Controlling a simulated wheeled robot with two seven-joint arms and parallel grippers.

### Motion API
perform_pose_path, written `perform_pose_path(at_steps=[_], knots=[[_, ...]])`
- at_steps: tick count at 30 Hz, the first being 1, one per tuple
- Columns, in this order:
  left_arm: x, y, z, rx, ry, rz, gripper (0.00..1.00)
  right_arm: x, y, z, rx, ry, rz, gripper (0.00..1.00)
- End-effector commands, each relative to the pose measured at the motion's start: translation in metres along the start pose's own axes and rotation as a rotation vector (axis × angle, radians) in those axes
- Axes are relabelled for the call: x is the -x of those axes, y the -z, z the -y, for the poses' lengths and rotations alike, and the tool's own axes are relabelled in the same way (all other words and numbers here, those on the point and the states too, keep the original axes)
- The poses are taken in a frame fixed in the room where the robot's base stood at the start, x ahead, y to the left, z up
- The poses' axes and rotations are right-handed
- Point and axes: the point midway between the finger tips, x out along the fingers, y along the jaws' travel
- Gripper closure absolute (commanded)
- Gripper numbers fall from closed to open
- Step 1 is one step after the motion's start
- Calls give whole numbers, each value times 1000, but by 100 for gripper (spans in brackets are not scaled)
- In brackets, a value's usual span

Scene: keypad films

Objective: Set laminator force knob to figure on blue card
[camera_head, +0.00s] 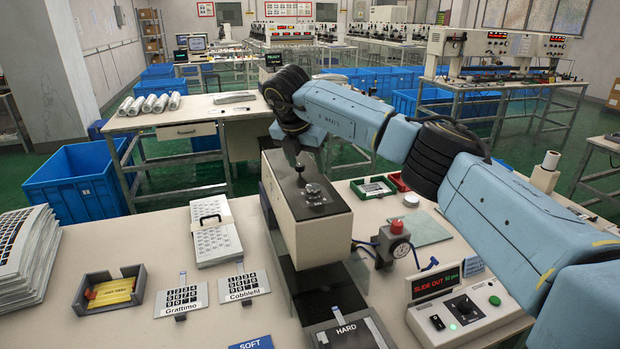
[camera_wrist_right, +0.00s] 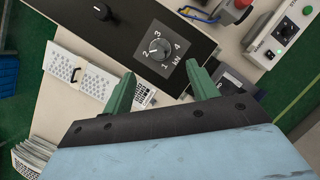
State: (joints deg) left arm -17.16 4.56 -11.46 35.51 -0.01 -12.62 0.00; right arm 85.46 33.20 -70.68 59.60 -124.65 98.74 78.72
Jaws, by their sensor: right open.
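The laminator (camera_head: 325,228) is a beige box with a black top. Its force knob (camera_head: 313,191) stands on that top. In the right wrist view the force knob (camera_wrist_right: 160,49) sits on a grey dial plate marked 1 to 4 and kN; I cannot read its pointer surely. My right gripper (camera_head: 297,163) hangs over the far part of the laminator top. In its wrist view the right gripper (camera_wrist_right: 165,88) is open and empty, its green fingers apart, the knob beyond them. A blue SOFT card (camera_head: 250,343) is cut off at the bottom edge, no figure readable. My left gripper is out of view.
A red emergency button (camera_head: 397,227) and a control box (camera_head: 468,313) with a SLIDE OUT display (camera_head: 436,282) stand right of the laminator. A HARD plate (camera_head: 348,335) is in front.

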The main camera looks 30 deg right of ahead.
Motion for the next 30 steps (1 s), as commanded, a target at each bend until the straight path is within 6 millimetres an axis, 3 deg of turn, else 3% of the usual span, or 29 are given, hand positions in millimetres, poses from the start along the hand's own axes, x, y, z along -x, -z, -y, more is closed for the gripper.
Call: perform_pose_path(at_steps=[3, 9, 30], knots=[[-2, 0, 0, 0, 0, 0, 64, 22, 0, 0, -1, -3, 2, 41], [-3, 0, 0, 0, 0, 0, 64, 42, 0, 0, -1, 0, 0, 41], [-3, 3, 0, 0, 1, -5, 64, 44, 0, 0, -1, 1, 0, 41]])
